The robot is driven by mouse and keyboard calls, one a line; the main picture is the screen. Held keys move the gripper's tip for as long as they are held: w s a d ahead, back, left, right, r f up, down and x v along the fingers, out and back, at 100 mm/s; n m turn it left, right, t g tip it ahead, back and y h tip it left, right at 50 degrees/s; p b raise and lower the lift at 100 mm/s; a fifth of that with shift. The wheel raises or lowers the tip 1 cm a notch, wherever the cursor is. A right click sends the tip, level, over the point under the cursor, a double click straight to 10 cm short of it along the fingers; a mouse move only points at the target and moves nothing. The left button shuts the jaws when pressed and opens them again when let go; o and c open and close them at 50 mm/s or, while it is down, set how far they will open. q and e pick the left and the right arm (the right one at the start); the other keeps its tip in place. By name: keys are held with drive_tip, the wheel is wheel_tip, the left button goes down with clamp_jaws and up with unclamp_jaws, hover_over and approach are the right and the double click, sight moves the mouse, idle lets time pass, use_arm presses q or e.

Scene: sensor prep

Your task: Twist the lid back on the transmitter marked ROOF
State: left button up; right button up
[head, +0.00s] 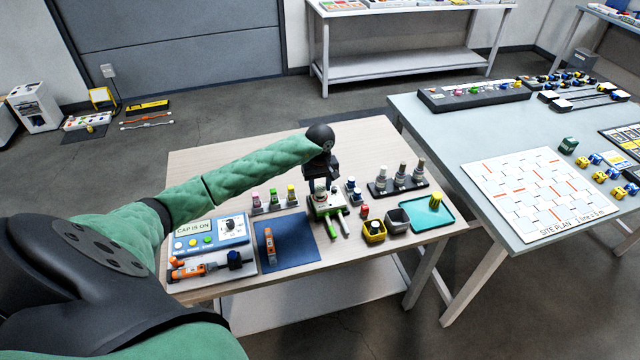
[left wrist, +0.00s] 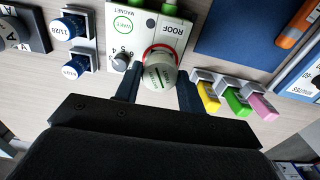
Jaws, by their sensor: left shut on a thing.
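The white transmitter marked ROOF (left wrist: 181,30) is at the top of the left wrist view. In the head view the transmitter (head: 326,207) stands on the wooden table, with green parts at its front. A round pale lid (left wrist: 160,74) lies over its red-ringed opening. The red ring (left wrist: 166,48) shows along the lid's far edge; I cannot tell whether the lid is seated or threaded. My left gripper (left wrist: 157,84) is shut on the lid, one finger on each side. In the head view my left gripper (head: 320,182) is above the transmitter. My right gripper is not in view.
Yellow, green and pink pieces (left wrist: 237,100) stand close beside the gripper. Blue-capped pieces (left wrist: 72,26) are on its other side. A panel (head: 207,237) reads CAP IS ON.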

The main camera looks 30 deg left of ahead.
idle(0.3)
use_arm(q)
drive_tip(key=shift+b, duration=0.45)
idle(0.6)
drive_tip(key=shift+b, duration=0.5)
drive_tip(key=shift+f+b, duration=0.95)
drive_tip(key=shift+b, duration=0.55)
idle(2.1)
drive_tip(key=o, duration=1)
drive_tip(key=shift+s, duration=0.1)
drive_tip(key=shift+o, duration=0.2)
drive_tip(key=shift+r, duration=0.65)
